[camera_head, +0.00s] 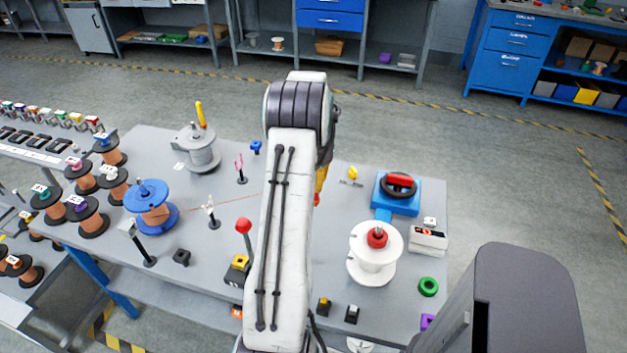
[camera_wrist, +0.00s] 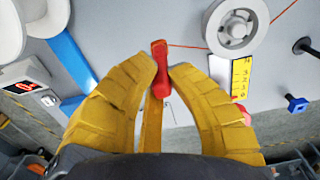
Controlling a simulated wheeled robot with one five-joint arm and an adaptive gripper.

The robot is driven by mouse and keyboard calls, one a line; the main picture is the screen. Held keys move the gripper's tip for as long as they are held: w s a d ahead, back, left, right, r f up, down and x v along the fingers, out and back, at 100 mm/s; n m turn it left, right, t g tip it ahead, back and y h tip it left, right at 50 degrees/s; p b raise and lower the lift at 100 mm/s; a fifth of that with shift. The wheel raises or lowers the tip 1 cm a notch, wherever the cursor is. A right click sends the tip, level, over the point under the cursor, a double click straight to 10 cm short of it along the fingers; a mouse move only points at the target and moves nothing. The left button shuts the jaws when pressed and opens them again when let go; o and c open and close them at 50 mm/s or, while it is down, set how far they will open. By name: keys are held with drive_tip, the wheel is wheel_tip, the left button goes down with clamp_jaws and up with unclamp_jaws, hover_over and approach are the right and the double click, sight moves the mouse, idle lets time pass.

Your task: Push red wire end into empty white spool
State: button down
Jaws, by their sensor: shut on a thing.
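My gripper (camera_wrist: 160,75) has yellow fingers shut on the red wire end (camera_wrist: 160,66), a small red handle-like piece. In the head view, my arm hides most of the gripper; a little red (camera_head: 317,199) shows beside it. The empty white spool (camera_head: 360,274), with a red hub piece on top, stands on the table to the right of my gripper. Part of it shows at the upper left of the wrist view (camera_wrist: 42,16). The held end is apart from it. A thin red wire (camera_head: 230,198) runs from the blue spool (camera_head: 147,193) toward my arm.
In the wrist view, the wire passes by a grey pulley wheel (camera_wrist: 238,32) with a yellow scale. A blue device with a black wheel (camera_head: 397,195), a display box (camera_head: 428,239) and a green ring (camera_head: 428,287) stand near the white spool. A red-knobbed lever (camera_head: 243,226) stands left of my arm.

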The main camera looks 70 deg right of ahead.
drive_tip(key=s+a+b, duration=0.5)
drive_tip(key=s+a, duration=0.2)
drive_tip(key=s, duration=0.3)
drive_tip(key=shift+a, duration=0.3)
idle(0.6)
drive_tip(key=shift+r, duration=0.1)
wheel_tip(320, 180, up, 8)
drive_tip(key=p, duration=0.6)
drive_tip(key=shift+p, duration=0.3)
idle(0.4)
drive_tip(key=shift+s+a+b, duration=0.4)
drive_tip(key=shift+s+a, duration=0.4)
drive_tip(key=shift+s, duration=0.25)
drive_tip(key=shift+s+a+b, duration=0.35)
drive_tip(key=shift+s+a, duration=0.45)
drive_tip(key=shift+s, duration=0.2)
drive_tip(key=shift+f+b, duration=0.95)
drive_tip(key=shift+f, duration=0.3)
idle(1.0)
